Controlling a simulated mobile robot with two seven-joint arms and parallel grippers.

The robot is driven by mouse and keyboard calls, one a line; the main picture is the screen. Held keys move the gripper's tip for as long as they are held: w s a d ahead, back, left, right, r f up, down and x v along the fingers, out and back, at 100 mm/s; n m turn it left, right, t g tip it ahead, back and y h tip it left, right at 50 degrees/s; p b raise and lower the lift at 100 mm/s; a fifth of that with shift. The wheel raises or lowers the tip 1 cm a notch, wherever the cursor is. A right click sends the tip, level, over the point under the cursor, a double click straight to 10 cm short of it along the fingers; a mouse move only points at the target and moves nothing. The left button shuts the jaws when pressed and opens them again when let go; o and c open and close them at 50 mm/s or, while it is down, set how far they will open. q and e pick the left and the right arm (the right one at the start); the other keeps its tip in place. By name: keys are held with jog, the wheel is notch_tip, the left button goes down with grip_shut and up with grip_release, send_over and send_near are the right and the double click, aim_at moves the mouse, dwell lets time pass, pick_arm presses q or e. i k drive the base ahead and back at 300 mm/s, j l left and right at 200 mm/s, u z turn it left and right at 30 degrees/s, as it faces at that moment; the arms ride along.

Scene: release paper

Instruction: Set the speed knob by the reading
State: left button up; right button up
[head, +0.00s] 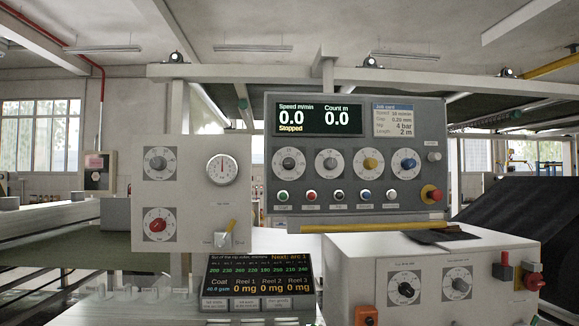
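A grey control panel (355,233) stands upright ahead. Its screen (318,118) reads Speed m/min 0.0, Stopped, and Count m 0.0. A job card (394,120) beside it lists speed, gap, nip 4 bar and length 2 m; the speed looks like 10 m/min, but is small. A row of round dials below holds a grey knob (289,163), another grey knob (330,163), a yellow knob (370,164) and a blue knob (408,164). Their labels are too small to read, so I cannot tell which is the speed knob. Neither gripper is in view.
Below the dials are several push buttons and a red emergency button (431,194). A white panel (191,190) at left carries a gauge (222,169), a red knob (157,225) and a yellow lever (229,228). A white box (435,290) stands front right; a lower screen (259,274) is front centre.

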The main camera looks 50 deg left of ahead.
aim_at(288, 164)
jog(key=i+l+u, duration=0.1)
jog(key=i+u, duration=0.25)
jog(key=i+l+u, duration=0.2)
jog(key=u, duration=0.15)
jog(key=i+l+u, duration=0.35)
